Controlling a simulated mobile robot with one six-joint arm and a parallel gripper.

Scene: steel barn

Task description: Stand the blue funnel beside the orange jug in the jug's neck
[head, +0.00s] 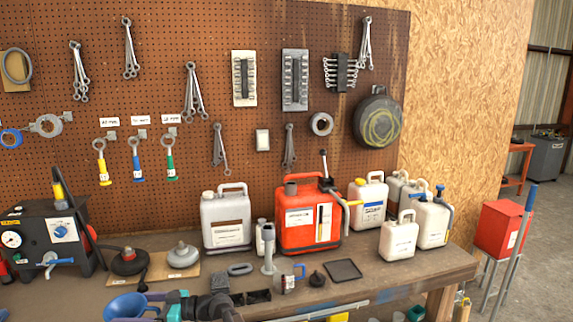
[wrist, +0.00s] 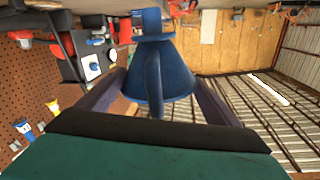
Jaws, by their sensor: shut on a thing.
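The blue funnel (head: 122,306) is at the lower left of the head view, wide mouth up, in front of the bench.
A pale jug (head: 226,222) stands left of the orange jug, and several white jugs (head: 399,240) stand right. A black gauge box (head: 35,245) is at left.

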